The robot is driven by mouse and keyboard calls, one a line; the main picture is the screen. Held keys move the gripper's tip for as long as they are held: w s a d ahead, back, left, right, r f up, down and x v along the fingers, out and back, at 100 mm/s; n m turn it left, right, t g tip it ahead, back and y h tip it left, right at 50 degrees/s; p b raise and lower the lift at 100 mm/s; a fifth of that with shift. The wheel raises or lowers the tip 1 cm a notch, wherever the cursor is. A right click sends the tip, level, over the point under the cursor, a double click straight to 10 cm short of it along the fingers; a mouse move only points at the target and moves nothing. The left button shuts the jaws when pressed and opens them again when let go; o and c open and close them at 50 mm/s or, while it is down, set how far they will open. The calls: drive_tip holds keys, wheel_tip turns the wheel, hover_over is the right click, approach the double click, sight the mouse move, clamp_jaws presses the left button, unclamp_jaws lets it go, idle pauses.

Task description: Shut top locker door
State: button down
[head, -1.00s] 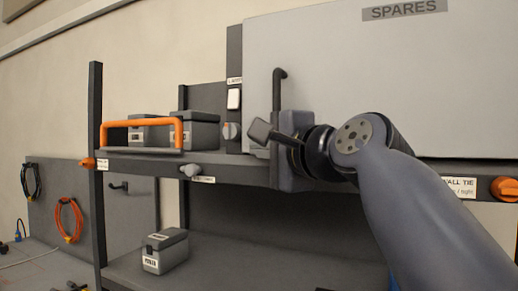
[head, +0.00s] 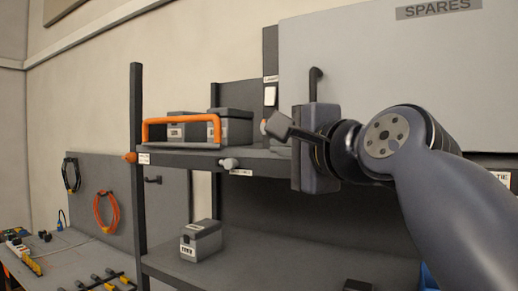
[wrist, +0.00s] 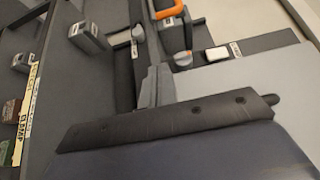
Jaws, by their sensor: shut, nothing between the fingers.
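The top locker door (head: 390,70) is a large light grey panel marked SPARES, at the upper right of the head view. A dark bar handle (head: 315,80) stands near its left edge, its lower part hidden behind my gripper. I cannot tell whether the door is fully shut. In the wrist view my gripper's fingers (wrist: 155,85) are together and empty, beside the grey door panel (wrist: 235,78). I cannot tell whether they touch it.
A shelf left of the door holds grey boxes (head: 232,126) behind an orange rail (head: 180,120). A grey box (head: 200,240) stands on the lower surface. Knobs (head: 229,163) stick out from the shelf edge. An orange cable coil (head: 106,210) hangs on the panel further left.

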drive_tip(key=s+a, duration=0.3)
drive_tip(key=s, duration=0.3)
drive_tip(key=shift+s+a+b, duration=0.35)
drive_tip(key=shift+b, duration=0.05)
drive_tip(key=shift+w+d+r, duration=0.1)
drive_tip(key=shift+w, duration=0.05)
